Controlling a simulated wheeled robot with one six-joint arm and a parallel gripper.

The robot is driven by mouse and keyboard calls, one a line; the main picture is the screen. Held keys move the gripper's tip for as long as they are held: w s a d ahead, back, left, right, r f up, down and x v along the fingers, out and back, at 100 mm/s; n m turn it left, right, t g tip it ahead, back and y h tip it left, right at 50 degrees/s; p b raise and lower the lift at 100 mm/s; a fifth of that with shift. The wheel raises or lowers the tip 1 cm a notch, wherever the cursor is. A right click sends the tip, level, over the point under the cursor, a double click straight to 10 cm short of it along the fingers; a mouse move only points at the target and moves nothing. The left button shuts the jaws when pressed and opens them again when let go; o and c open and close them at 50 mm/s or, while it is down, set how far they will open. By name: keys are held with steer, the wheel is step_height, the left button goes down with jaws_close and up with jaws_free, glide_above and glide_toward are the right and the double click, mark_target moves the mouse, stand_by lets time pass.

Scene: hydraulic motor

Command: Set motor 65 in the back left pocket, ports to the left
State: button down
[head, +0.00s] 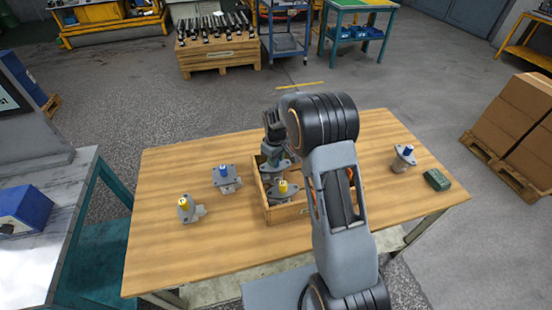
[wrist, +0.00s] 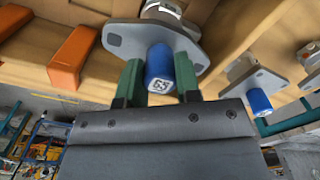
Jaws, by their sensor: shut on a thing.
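Motor 65 is a grey motor with a flange (wrist: 130,40) and a blue cap marked 65 (wrist: 160,70). My gripper (wrist: 160,85) is shut on that blue cap in the wrist view. In the head view, my gripper (head: 273,152) points down at the back left of the wooden crate (head: 290,213), and the motor's flange (head: 270,167) shows under it. I cannot tell whether the motor touches the pocket floor, nor which way its ports face. A yellow-capped motor (head: 283,189) sits in the crate's front left pocket. My arm hides much of the crate's right side.
A blue-capped motor (head: 225,180) and a yellow-capped motor (head: 187,209) stand on the table left of the crate. Another blue-capped motor (head: 404,158) and a dark green box (head: 437,180) are at the right. Orange blocks (wrist: 75,55) show in the wrist view.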

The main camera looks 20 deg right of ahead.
steer(key=c, duration=0.7)
jaws_free()
steer(key=shift+c, duration=0.2)
steer(key=shift+f, duration=0.1)
step_height(320, 180, up, 14)
steer(key=s+r+m+t, duration=0.1)
steer(key=s+m, duration=0.2)
steer(key=s, duration=0.9)
steer(key=s+r+m+t, duration=0.2)
steer(key=s+m, duration=0.1)
steer(key=s, duration=0.9)
steer(key=shift+s+m+t+b, duration=0.3)
steer(key=shift+s+m+b, duration=0.05)
steer(key=shift+m+b, duration=0.05)
